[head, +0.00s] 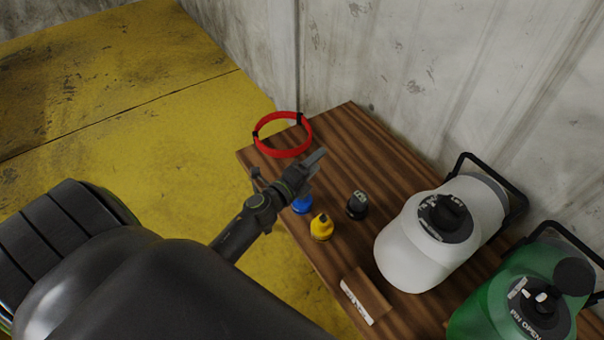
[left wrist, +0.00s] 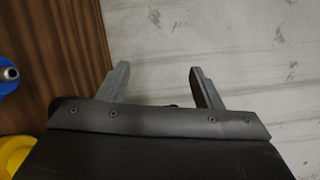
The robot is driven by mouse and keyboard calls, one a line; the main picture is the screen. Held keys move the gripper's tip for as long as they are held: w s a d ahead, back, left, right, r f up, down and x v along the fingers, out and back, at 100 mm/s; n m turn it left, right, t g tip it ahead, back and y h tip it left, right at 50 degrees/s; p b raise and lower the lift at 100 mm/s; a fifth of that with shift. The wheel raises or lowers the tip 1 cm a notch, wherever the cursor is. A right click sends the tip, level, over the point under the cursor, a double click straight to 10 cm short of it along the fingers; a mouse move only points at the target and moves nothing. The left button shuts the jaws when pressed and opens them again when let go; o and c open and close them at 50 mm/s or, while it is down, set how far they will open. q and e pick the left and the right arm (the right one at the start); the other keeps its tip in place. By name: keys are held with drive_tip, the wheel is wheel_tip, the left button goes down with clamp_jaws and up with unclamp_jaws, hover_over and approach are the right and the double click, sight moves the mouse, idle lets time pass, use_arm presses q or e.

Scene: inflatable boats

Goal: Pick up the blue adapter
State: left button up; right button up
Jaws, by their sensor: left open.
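The blue adapter (head: 302,205) sits on the wooden table, partly hidden behind my left gripper and arm in the head view. It also shows at the left edge of the left wrist view (left wrist: 8,78), where its round top has a metal-rimmed hole. My left gripper (head: 288,170) is open and empty, above the table beside the blue adapter. In the left wrist view its two fingers (left wrist: 160,85) stand apart with only the wall and table edge behind them. My right gripper is not in view.
The wooden table (head: 345,135) also holds a yellow adapter (head: 321,227), a black adapter (head: 357,205), a red ring (head: 283,153), a small wooden block with a label (head: 366,298), a white canister (head: 402,245) and a green canister (head: 475,310). A wall (head: 400,70) stands behind it.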

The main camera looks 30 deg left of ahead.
use_arm(q)
drive_tip(key=w+d+m+g+h, duration=0.1)
drive_tip(key=d+m+g+h, duration=0.4)
drive_tip(key=m, duration=0.8)
drive_tip(key=w+d+m+g+h, duration=0.1)
drive_tip(key=d+m+g+h, duration=0.35)
drive_tip(key=m, duration=0.85)
drive_tip(key=s+a+r+m+g+y+b, duration=0.1)
drive_tip(key=s+a+r+m+g+y, duration=0.1)
drive_tip(key=a+m+g+y, duration=0.8)
drive_tip(key=a+f+n+b, duration=0.1)
drive_tip(key=f+b, duration=0.1)
drive_tip(key=a+f+n+t+y+b, duration=0.1)
drive_tip(key=f+b, duration=0.2)
drive_tip(key=a+f+n+b, duration=0.1)
drive_tip(key=f+n+b, duration=0.1)
drive_tip(key=f, duration=0.1)
drive_tip(key=shift+s+a+t+y+b, duration=0.15)
drive_tip(key=shift+a+t+y+b, duration=0.15)
drive_tip(key=shift+a+t+y, duration=0.1)
wheel_tip(320, 180, down, 3)
drive_tip(key=b, duration=0.2)
drive_tip(key=shift+b, duration=0.35)
drive_tip(key=shift+f+b, duration=0.6)
drive_tip(key=shift+b, duration=0.1)
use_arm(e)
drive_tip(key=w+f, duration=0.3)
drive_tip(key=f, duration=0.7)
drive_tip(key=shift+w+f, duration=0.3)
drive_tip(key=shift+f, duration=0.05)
